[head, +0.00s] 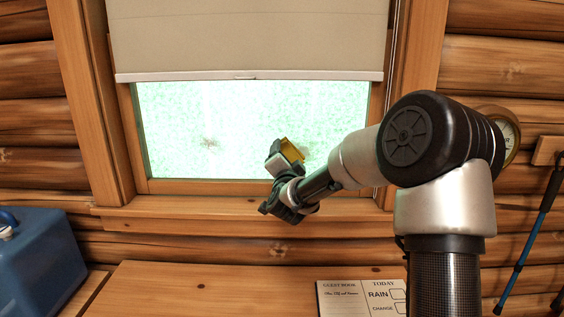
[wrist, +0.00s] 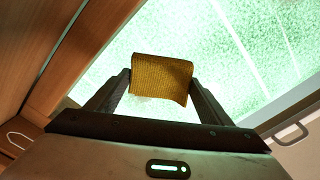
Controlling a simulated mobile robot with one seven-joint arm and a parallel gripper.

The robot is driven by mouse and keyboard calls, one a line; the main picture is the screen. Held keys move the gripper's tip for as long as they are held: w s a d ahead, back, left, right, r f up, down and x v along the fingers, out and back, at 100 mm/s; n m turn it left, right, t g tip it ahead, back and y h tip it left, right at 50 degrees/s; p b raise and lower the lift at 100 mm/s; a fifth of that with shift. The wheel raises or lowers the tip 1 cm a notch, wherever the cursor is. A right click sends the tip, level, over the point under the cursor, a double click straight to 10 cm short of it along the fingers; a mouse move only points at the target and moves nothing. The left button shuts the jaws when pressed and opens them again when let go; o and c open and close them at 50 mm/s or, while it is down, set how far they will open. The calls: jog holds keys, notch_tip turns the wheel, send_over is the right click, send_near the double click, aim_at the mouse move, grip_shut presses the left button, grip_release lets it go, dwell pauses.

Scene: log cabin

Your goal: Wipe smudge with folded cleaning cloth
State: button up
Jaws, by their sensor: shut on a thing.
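My gripper (head: 284,158) is shut on the folded cleaning cloth (head: 293,150), a yellow ribbed pad held in front of the lower right of the window pane (head: 180,112). In the wrist view the cloth (wrist: 160,80) spans between both fingertips, with the bright pane behind it. I cannot tell whether it touches the glass. A small brownish mark (head: 208,142) shows on the left part of the pane.
A beige blind (head: 245,35) covers the upper window. The wooden sill (head: 200,208) runs below the gripper. A wooden surface (head: 210,285) below holds an open guest book (head: 345,300). A blue container (head: 40,255) stands at left; a blue pole (head: 530,235) leans at right.

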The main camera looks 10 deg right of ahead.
aim_at(299, 157)
jog(key=shift+s+d+b, duration=0.3)
jog(key=shift+d+b, duration=0.5)
jog(key=shift+d, duration=0.8)
jog(key=shift+s+d+b, duration=0.3)
jog(key=shift+d+b, duration=0.5)
jog(key=shift+d, duration=0.75)
jog(key=shift+s+d+b, duration=0.3)
jog(key=shift+d+b, duration=0.5)
jog(key=shift+d, duration=0.8)
jog(key=shift+a+b, duration=0.1)
jog(key=shift+b, duration=0.25)
jog(key=shift+w+a+r+b, duration=0.1)
jog(key=shift+w+a+b, duration=0.15)
jog(key=shift+a, duration=0.8)
jog(key=shift+w+a+b, duration=0.15)
jog(key=shift+a+b, duration=0.05)
jog(key=shift+a, duration=0.8)
jog(key=shift+w+a, duration=0.2)
jog(key=shift+a, duration=0.9)
jog(key=shift+w+a, duration=0.2)
jog(key=shift+a, duration=0.7)
jog(key=shift+w+a, duration=0.15)
jog(key=shift+a, duration=0.75)
jog(key=shift+w+a, duration=0.2)
jog(key=shift+a, duration=0.7)
